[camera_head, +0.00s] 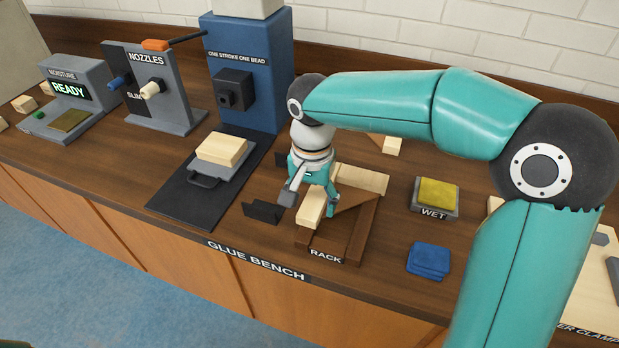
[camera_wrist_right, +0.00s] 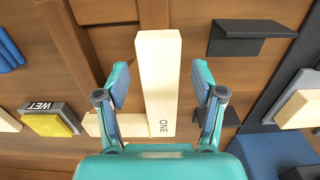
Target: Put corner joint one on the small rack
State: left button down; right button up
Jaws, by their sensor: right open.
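Corner joint one is a pale wooden L-shaped piece (camera_head: 311,210) lying on the small brown rack (camera_head: 357,238), whose front carries the label RACK. In the right wrist view one bar of the joint (camera_wrist_right: 158,75), marked ONE, runs between the fingers, and its other arm extends left near the base of the gripper. My right gripper (camera_head: 311,200) is open over this bar, with a finger on each side. In the wrist view both fingertips (camera_wrist_right: 160,86) stand apart from the wood, with gaps visible. My left gripper is not in view.
A black bracket (camera_head: 263,211) stands just left of the rack. A WET tray with a yellow sponge (camera_head: 437,195) and a folded blue cloth (camera_head: 428,261) lie to its right. A black plate (camera_head: 184,212) with a wooden block (camera_head: 222,149) is further left, before a blue press (camera_head: 262,60).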

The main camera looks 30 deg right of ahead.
notch_tip(320, 180, up, 11)
jog(key=p, duration=0.1)
dwell(0.3)
jog(key=shift+r, duration=0.1)
